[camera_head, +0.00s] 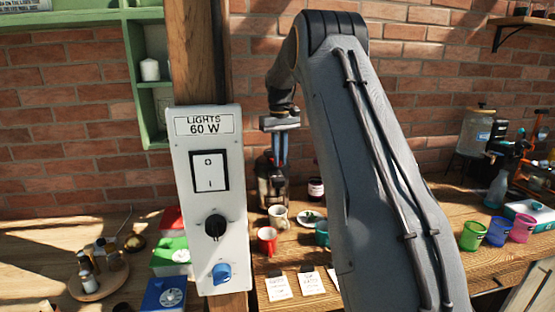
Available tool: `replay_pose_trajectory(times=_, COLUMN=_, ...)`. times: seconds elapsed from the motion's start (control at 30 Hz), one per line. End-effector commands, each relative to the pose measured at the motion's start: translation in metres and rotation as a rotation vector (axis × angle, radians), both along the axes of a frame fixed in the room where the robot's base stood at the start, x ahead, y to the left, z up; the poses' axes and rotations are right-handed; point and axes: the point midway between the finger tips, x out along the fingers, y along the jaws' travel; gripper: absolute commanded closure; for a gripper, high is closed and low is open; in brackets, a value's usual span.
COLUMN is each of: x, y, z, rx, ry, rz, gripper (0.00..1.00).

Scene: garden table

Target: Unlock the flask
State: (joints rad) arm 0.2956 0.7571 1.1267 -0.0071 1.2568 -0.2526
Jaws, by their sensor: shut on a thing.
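A dark flask (268,182) stands upright on the wooden table, behind the cups and beside a small dark jar. My gripper (280,160) points down at the flask's upper part and is shut on it. The gripper's blue-grey fingers overlap the flask's top in this view, so the lid and any lock on it are too small and too covered to make out. My arm rises in front and covers the middle right of the picture.
A lights panel (208,255) on a wooden post stands in the left foreground. A red mug (267,240), a beige cup (279,217) and a small jar (316,189) crowd the flask.

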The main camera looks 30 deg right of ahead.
Motion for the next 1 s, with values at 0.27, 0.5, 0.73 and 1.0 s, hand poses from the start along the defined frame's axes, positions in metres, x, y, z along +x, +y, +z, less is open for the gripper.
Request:
replay_pose_trajectory(times=0.27, x=0.003, y=-0.009, z=0.001, rx=-0.001, ry=-0.002, rz=0.261, gripper=1.0)
replay_pose_trajectory(times=0.5, x=0.007, y=-0.016, z=0.001, rx=-0.002, ry=-0.003, rz=0.477, gripper=1.0)
replay_pose_trajectory(times=0.73, x=0.01, y=-0.021, z=0.001, rx=-0.001, ry=-0.002, rz=0.642, gripper=1.0)
replay_pose_trajectory(times=1.0, x=0.013, y=-0.023, z=0.002, rx=-0.002, ry=-0.003, rz=0.757, gripper=1.0)
